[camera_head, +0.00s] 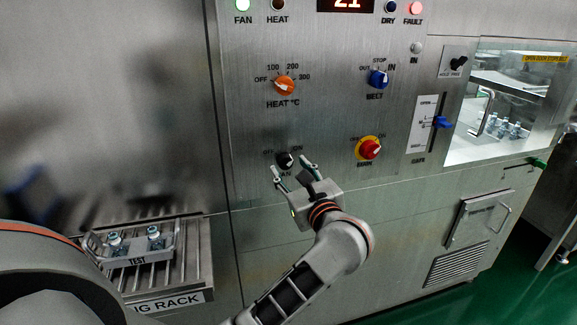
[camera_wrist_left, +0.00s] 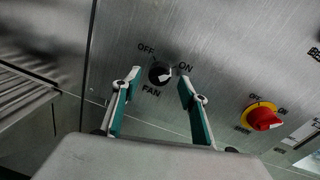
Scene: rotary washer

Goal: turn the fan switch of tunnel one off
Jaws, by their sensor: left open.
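The fan switch (camera_head: 284,159) is a small black knob with a white pointer, low on the steel panel. In the left wrist view the fan switch (camera_wrist_left: 160,73) lies between OFF and ON marks, and its white pointer is turned toward the ON side. My left gripper (camera_head: 293,172) is open, just in front of and below the knob. In the left wrist view its two fingers (camera_wrist_left: 159,82) straddle the knob, one on each side, with gaps to it. I cannot tell how far the tips are from the panel.
A red knob on a yellow base (camera_head: 369,149) is right of the fan switch. Above are an orange heat knob (camera_head: 284,86) and a blue belt knob (camera_head: 378,79). A rack (camera_head: 195,262) with a TEST tray (camera_head: 170,252) stands at lower left.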

